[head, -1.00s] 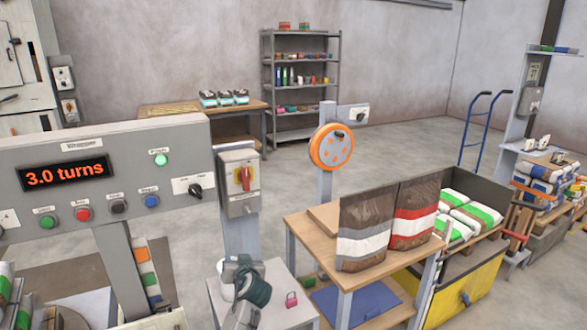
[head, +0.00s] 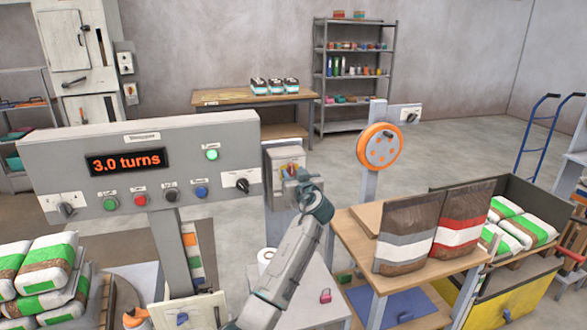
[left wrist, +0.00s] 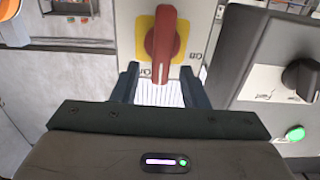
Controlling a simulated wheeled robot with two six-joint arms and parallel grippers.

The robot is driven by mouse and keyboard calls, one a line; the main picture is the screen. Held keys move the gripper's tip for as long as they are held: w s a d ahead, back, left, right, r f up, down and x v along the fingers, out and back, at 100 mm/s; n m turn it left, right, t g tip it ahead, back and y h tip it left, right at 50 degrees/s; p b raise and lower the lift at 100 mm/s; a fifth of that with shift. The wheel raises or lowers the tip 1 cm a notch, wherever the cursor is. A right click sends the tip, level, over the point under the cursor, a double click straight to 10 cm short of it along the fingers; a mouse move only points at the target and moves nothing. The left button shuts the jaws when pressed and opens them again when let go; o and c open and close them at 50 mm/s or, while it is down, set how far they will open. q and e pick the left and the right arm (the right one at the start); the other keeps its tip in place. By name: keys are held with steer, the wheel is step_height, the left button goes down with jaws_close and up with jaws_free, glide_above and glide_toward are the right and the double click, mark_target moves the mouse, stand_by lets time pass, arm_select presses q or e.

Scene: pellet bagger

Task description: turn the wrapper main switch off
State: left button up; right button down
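The wrapper main switch is a red rotary handle (left wrist: 163,45) on a yellow plate (left wrist: 147,24). In the left wrist view the handle stands lengthwise in the picture. Its grey box (head: 283,155) shows in the head view beside the wrapper panel, with the handle mostly hidden by my gripper. My left gripper (head: 299,180) is in front of the box. In the left wrist view my left gripper (left wrist: 160,85) is open, its fingers on either side of the handle's near end; I cannot tell whether they touch it. My right gripper is not in view.
The wrapper panel (head: 80,148) reads 3.0 turns and has a lit green lamp (head: 212,155) and a black knob (head: 242,185) close to the box. A small table (head: 325,310) with a pink padlock (head: 325,296) stands below. A bench with bags is to the right.

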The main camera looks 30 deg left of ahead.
arm_select(q)
steer(key=shift+w+a, duration=0.45)
steer(key=shift+a, duration=0.15)
jaws_close()
steer(key=shift+f, duration=0.1)
